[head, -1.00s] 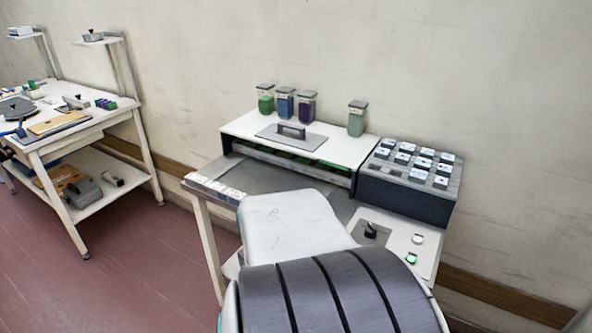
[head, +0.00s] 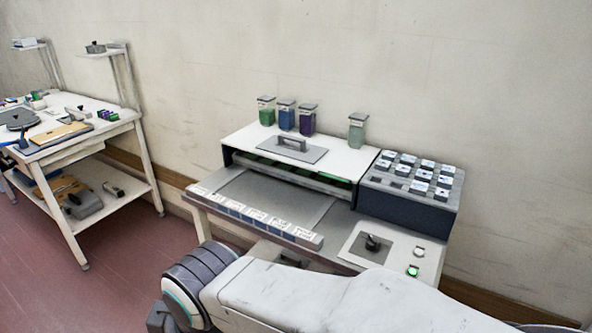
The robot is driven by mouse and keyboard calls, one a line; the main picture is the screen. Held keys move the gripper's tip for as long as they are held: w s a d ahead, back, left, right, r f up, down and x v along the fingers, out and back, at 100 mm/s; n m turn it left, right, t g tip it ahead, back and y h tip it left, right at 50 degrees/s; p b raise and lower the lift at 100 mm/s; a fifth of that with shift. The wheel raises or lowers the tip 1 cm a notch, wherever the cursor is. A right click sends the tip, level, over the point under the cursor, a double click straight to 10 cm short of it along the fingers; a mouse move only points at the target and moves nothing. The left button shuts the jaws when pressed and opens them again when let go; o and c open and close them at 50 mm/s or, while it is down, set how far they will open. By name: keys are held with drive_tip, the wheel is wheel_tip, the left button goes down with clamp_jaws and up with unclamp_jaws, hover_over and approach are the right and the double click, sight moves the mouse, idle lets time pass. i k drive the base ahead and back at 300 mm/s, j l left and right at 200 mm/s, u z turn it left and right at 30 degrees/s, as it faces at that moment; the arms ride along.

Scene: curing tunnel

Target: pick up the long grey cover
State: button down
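A flat grey cover plate (head: 305,155) with a raised dark handle (head: 291,143) lies on the white top of the curing tunnel. It is the grey cover I can make out, and nothing touches it. My arm crosses the bottom of the head view, in front of the tunnel bench and well below the cover. My gripper is not in view, so I cannot see whether it is open or holds anything.
Several lidded jars (head: 357,131) stand behind the cover. A dark block with white-labelled pieces (head: 408,194) is at its right. A strip of white labelled tiles (head: 258,219) edges the grey bed (head: 275,196). A control panel (head: 388,252) and a side table (head: 88,148) flank the bench.

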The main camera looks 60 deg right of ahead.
sight(289, 146)
drive_tip(key=z, duration=1.3)
